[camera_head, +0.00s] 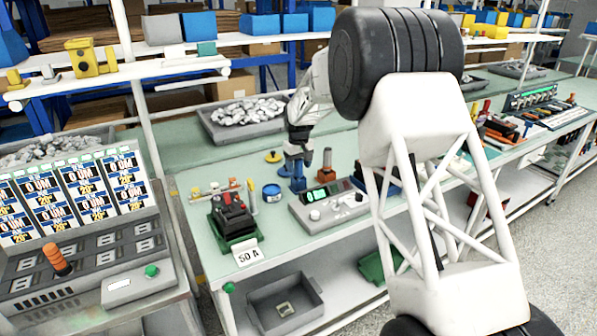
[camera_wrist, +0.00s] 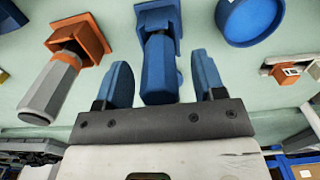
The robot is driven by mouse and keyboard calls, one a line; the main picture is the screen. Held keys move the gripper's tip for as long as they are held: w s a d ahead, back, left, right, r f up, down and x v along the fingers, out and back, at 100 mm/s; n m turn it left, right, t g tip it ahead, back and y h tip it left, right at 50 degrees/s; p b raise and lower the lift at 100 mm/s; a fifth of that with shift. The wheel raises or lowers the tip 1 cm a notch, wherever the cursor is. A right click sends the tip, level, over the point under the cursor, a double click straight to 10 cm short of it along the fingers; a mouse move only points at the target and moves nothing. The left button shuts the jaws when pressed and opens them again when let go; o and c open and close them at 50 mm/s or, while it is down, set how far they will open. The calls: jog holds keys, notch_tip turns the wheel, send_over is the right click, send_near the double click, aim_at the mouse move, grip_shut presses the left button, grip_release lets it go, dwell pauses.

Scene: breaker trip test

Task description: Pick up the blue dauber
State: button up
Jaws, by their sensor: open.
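The blue dauber (camera_head: 298,184) stands on the pale green bench, under my gripper (camera_head: 297,158). In the wrist view the blue dauber (camera_wrist: 160,75) has a square blue base and a faceted handle that points toward my palm. My gripper (camera_wrist: 161,68) is open, with one blue finger on each side of the handle. Gaps show on both sides, so neither finger visibly touches it. Part of the dauber is hidden by my gripper in the head view.
An orange dauber with a grey handle (camera_wrist: 52,85) stands close by on the left in the wrist view. A round blue tin (camera_head: 271,193) is near. A grey meter box (camera_head: 328,208) and a black-red breaker on a green base (camera_head: 232,218) stand in front.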

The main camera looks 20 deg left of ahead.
jog(key=shift+f, duration=0.6)
jog(key=shift+c, duration=0.4)
jog(key=c, duration=0.9)
